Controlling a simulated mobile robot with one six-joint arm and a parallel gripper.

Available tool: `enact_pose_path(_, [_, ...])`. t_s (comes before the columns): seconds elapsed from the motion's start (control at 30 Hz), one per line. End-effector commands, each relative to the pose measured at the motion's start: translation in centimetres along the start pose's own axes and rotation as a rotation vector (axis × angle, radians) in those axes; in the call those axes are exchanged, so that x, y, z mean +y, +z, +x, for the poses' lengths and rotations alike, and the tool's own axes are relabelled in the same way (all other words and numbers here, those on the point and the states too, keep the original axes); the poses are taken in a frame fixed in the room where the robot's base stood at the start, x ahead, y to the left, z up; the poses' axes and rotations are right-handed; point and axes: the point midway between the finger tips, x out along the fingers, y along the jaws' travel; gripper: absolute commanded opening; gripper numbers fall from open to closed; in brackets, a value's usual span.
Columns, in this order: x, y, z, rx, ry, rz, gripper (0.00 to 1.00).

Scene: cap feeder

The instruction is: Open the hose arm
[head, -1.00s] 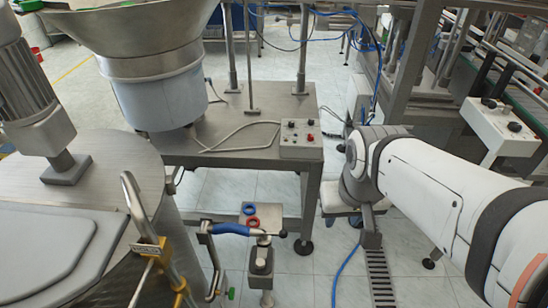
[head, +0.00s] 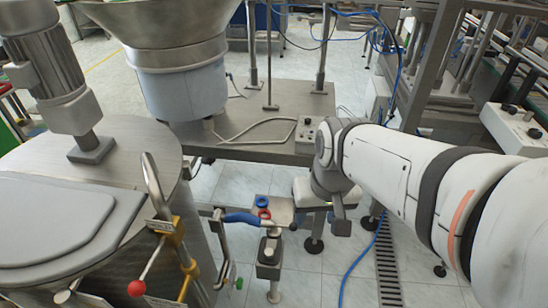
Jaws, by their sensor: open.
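A metal arm with a blue grip (head: 242,218), which looks like the hose arm, stands low in the middle of the head view. Its right end sits over a metal post (head: 269,258). Its left end bends down to a part with a green tip. My gripper (head: 341,226) hangs below my wrist, to the right of the blue grip and apart from it. It holds nothing that I can see. Its fingers are small and partly merged with the wrist, so their gap is hard to make out.
A small stand carries a blue ring (head: 262,201) and a red ring (head: 264,213) behind the post. A steel tank (head: 120,150) with a bent pipe and red knob (head: 137,288) fills the left. A feeder table (head: 250,120) stands behind.

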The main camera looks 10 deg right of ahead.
Motion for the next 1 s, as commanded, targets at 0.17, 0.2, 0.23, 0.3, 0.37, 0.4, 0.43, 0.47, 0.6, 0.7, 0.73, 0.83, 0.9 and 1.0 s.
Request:
enact_pose_path(0.17, [-0.3, 0.2, 6.7, -0.224, -0.141, 0.207, 0.48])
enact_pose_path(0.2, [-0.5, 0.2, 8.2, -0.282, -0.187, 0.27, 0.48])
enact_pose_path(0.23, [-0.7, 0.1, 9.2, -0.323, -0.221, 0.316, 0.48])
enact_pose_path(0.3, [-1.0, -0.3, 11.6, -0.416, -0.307, 0.424, 0.48])
enact_pose_path(0.37, [-1.2, -0.9, 13.6, -0.49, -0.384, 0.518, 0.48])
enact_pose_path(0.4, [-1.3, -1.3, 14.9, -0.536, -0.438, 0.58, 0.48])
enact_pose_path(0.43, [-1.3, -1.7, 15.9, -0.568, -0.479, 0.628, 0.48])
enact_pose_path(0.47, [-1.2, -2.1, 16.9, -0.6, -0.522, 0.676, 0.48])
enact_pose_path(0.6, [-0.5, -4.5, 21.5, -0.725, -0.732, 0.898, 0.48])
enact_pose_path(0.7, [0.8, -6.5, 25.0, -0.791, -0.893, 1.057, 0.48])
enact_pose_path(0.73, [1.3, -7.1, 26.1, -0.808, -0.943, 1.103, 0.48])
enact_pose_path(0.83, [3.4, -8.9, 29.6, -0.841, -1.104, 1.25, 0.48])
enact_pose_path(0.9, [5.0, -9.9, 31.8, -0.85, -1.205, 1.339, 0.48])
enact_pose_path(1.0, [7.0, -10.9, 34.2, -0.849, -1.322, 1.438, 0.48])
